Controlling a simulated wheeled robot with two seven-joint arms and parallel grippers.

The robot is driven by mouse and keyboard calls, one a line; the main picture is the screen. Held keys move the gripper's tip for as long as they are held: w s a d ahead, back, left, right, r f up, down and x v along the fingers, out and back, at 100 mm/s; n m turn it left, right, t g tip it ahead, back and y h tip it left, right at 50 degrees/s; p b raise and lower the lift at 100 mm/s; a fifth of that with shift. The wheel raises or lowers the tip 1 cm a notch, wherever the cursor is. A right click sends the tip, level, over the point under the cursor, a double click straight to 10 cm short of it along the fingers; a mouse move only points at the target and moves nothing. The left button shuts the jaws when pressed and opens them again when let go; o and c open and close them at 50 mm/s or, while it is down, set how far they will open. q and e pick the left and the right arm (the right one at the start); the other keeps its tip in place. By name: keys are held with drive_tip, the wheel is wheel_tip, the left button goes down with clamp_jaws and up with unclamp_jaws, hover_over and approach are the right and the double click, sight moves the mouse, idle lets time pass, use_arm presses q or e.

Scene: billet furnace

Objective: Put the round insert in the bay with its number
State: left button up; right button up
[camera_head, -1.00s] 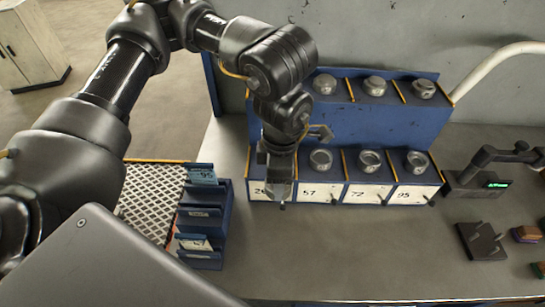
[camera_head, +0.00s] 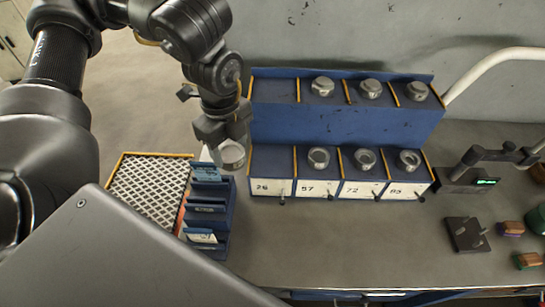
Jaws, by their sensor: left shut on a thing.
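My left gripper (camera_head: 226,145) is shut on a round metal insert (camera_head: 233,156) and holds it left of the blue bay shelf, above the card rack. The shelf (camera_head: 345,125) has two rows of bays. The lower labels read 26 (camera_head: 268,187), 57 (camera_head: 306,188), 72 (camera_head: 356,190) and what looks like 95 (camera_head: 403,192). Lower bay 26 looks empty; the other lower bays each hold a round insert (camera_head: 318,158). The upper row holds inserts in its three right bays, and its leftmost bay looks empty. No number is readable on the held insert. My right gripper is not in view.
A blue rack (camera_head: 208,221) with cards and a mesh-bottomed tray (camera_head: 148,196) stand left of the shelf. A device with a green display (camera_head: 487,182), a black plate with pegs (camera_head: 466,235) and small coloured blocks (camera_head: 511,229) lie at right. The bench front is clear.

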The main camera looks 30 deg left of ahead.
use_arm(q)
drive_tip(key=shift+a+r+n, duration=0.1)
drive_tip(key=shift+r+n, duration=0.05)
drive_tip(key=shift+n, duration=0.25)
drive_tip(key=shift+w+p, duration=0.3)
drive_tip(key=shift+w, duration=0.1)
drive_tip(key=w+d+f+p, duration=0.1)
drive_tip(key=w+f, duration=0.2)
drive_tip(key=w, duration=0.1)
drive_tip(key=w+d+f+p, duration=0.1)
drive_tip(key=w+f+p, duration=0.1)
drive_tip(key=w, duration=0.1)
drive_tip(key=w+d+f+p, duration=0.1)
drive_tip(key=w+f, duration=0.2)
drive_tip(key=w, duration=0.1)
drive_tip(key=shift+w+f, duration=0.3)
drive_tip(key=shift+w, duration=0.05)
drive_tip(key=shift+w+d+f, duration=0.1)
drive_tip(key=shift+w+f, duration=0.25)
drive_tip(key=shift+f, duration=0.05)
drive_tip(key=shift+w+d+f+p, duration=0.1)
drive_tip(key=shift+w+f+p, duration=0.1)
drive_tip(key=shift+f+p, duration=0.3)
wheel_tip(320, 180, down, 2)
drive_tip(key=shift+f+p, duration=0.2)
drive_tip(key=shift+p, duration=0.35)
drive_tip(key=shift+f, duration=0.1)
